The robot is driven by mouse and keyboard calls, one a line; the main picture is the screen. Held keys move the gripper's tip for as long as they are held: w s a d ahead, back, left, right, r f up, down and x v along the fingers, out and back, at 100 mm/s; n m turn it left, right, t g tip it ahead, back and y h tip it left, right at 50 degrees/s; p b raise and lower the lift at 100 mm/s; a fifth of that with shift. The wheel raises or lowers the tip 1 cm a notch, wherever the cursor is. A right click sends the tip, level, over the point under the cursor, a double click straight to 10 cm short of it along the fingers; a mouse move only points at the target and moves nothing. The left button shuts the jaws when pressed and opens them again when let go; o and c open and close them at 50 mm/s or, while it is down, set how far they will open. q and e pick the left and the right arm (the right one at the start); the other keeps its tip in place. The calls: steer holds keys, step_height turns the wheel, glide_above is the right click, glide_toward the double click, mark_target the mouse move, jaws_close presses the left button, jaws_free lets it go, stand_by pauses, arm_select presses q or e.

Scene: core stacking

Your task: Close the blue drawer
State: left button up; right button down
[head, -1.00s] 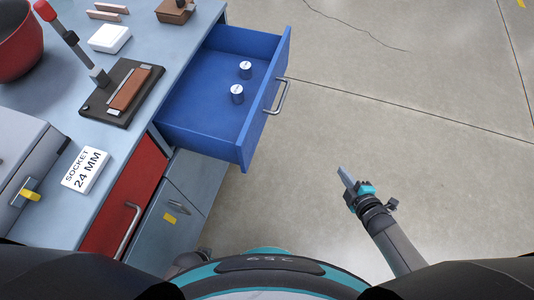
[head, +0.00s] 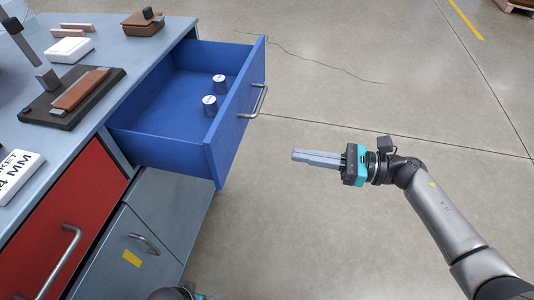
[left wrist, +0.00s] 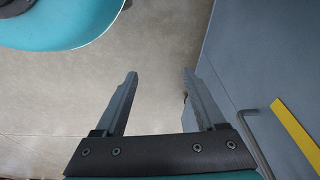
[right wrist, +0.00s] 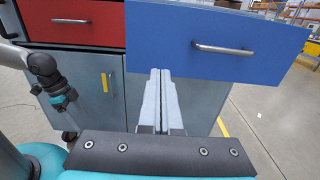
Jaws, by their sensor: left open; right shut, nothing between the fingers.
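The blue drawer (head: 236,112) is pulled out of the workbench in the head view. Its front faces right and carries a silver handle (head: 254,101). Two small metal cylinders (head: 214,92) stand inside it. My right gripper (head: 296,155) is shut and empty, to the right of the drawer front and apart from it, pointing left. In the right wrist view the blue drawer front (right wrist: 160,35) is ahead, with its handle (right wrist: 224,48) right of the fingertips. My left gripper (left wrist: 158,80) is open and empty over the floor, beside a grey cabinet face.
The workbench top (head: 85,125) holds a dark tray (head: 70,98), a white box (head: 69,50) and a brown block (head: 143,22). A red drawer (head: 72,212) and a grey cabinet door (head: 130,250) are shut below. The floor to the right is clear.

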mark_target(229, 143)
steer(key=b+x, duration=0.1)
steer(key=x, duration=1.1)
steer(key=shift+w+a, duration=0.1)
steer(key=shift+a, duration=0.05)
steer(key=shift+w+a+f, duration=0.1)
steer(key=shift+w+a, duration=0.05)
steer(key=shift+a, duration=0.3)
arm_select(q)
steer(key=shift+w+d+r, duration=0.1)
steer(key=shift+w+r, duration=0.25)
steer(key=shift+r, duration=0.2)
steer(key=shift+w+d+r, duration=0.1)
steer(key=shift+w+r, duration=0.2)
steer(key=shift+r, duration=0.25)
steer(key=shift+a, duration=0.15)
arm_select(e)
steer(key=shift+a, duration=0.15)
